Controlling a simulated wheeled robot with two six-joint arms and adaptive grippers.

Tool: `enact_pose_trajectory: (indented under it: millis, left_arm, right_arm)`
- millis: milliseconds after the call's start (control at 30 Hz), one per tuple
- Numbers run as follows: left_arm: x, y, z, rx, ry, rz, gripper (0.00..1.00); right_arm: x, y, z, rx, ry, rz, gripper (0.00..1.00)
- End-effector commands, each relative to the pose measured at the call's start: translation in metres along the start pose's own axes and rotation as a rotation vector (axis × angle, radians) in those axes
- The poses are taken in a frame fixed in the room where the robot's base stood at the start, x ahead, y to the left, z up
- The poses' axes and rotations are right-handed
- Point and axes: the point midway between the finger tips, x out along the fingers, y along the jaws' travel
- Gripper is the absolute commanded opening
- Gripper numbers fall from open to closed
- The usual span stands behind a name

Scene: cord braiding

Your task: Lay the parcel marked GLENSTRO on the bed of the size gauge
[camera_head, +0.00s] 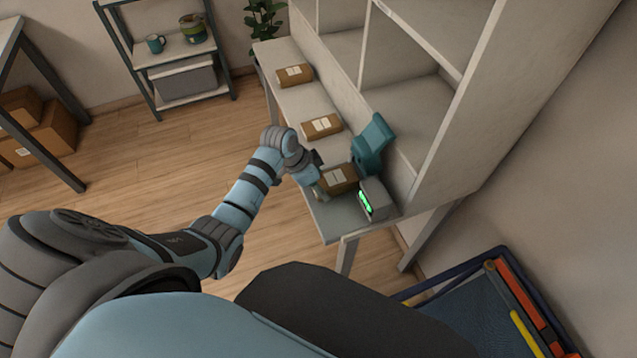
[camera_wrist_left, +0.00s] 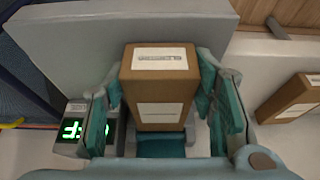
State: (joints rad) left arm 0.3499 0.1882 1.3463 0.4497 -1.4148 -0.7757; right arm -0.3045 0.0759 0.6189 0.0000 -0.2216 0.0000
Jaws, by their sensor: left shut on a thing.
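A brown parcel (camera_head: 340,179) with a white label is held in my left gripper (camera_head: 322,182). In the left wrist view the parcel (camera_wrist_left: 160,85) sits between the teal fingers, and its blurred top label appears to read GLENSTRO. The gripper is shut on it. The size gauge shows as a teal upright (camera_head: 372,146) just behind the parcel and a grey readout box (camera_head: 377,200) with a green display, right of it. The readout (camera_wrist_left: 84,128) also shows at left in the wrist view. The gauge bed is largely hidden, and I cannot tell whether the parcel touches it. My right gripper is out of view.
Two other labelled parcels (camera_head: 322,126) (camera_head: 294,75) lie along the narrow bench (camera_head: 283,53), farther back. A tall shelf unit (camera_head: 465,115) stands close along the bench's right side. A blue-rimmed bin (camera_head: 455,305) is at lower right. Floor left of the bench is clear.

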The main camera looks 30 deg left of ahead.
Motion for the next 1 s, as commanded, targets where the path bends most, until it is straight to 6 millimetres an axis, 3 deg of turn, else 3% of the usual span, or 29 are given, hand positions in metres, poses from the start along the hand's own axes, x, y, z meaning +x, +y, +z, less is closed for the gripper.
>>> enact_pose_trajectory:
  millis: [33, 167, 567, 1000]
  left_arm:
    - [0.002, 0.000, 0.001, 0.000, 0.000, 0.000, 0.53]
    - [0.001, 0.000, 0.001, 0.000, 0.000, 0.000, 0.71]
    - [-0.007, -0.001, 0.000, 0.000, 0.001, -0.001, 0.71]
    - [-0.109, -0.001, -0.001, 0.001, 0.001, -0.003, 0.71]
  right_arm:
    - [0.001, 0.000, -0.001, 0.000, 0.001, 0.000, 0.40]
    - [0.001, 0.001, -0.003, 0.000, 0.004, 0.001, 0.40]
    - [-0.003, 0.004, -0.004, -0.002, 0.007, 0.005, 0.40]
    - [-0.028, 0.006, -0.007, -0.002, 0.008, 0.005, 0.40]
